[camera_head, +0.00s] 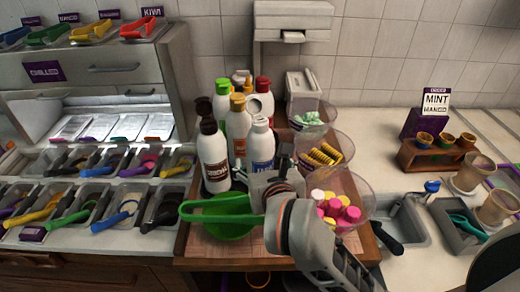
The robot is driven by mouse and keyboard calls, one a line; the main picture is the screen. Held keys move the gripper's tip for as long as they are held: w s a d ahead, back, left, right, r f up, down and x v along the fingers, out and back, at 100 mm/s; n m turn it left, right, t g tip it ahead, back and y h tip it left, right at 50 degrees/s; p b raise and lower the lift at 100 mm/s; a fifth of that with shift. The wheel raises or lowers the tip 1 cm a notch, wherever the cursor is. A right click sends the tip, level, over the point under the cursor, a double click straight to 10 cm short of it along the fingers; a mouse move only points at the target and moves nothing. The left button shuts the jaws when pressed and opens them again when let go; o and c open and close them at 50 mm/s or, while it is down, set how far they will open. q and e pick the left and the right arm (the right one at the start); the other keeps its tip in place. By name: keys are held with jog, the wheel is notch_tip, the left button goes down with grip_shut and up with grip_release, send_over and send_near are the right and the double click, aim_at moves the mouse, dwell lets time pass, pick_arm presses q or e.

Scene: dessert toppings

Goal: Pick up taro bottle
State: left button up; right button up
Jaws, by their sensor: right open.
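Several white squeeze bottles stand upright in a cluster at the back of the wooden tray (365,190). I cannot read which one is the taro bottle. The front two are a brown-labelled bottle with a dark cap (213,158) and a blue-labelled bottle with a white cap (261,147). Behind them show a dark-capped bottle (204,108), a yellow-capped bottle (238,122) and a red-capped bottle (263,87). My right gripper (281,163) is open and empty, just in front and to the right of the blue-labelled bottle. It hides that bottle's lower part. My left gripper is out of view.
A green bowl (228,222) with a long handle is in front of the bottles. Clear bowls of pink toppings (368,187) and yellow toppings (343,147) line the right side. Topping bins (95,165) with scoops fill the left. A cup rack (430,158) stands right.

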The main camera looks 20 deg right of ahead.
jog(key=shift+x, duration=1.2)
jog(key=shift+d+x, duration=0.2)
jog(key=shift+x, duration=2.6)
jog(key=shift+s+f, duration=0.15)
jog(key=c, duration=1.2)
jog(key=shift+r, duration=0.25)
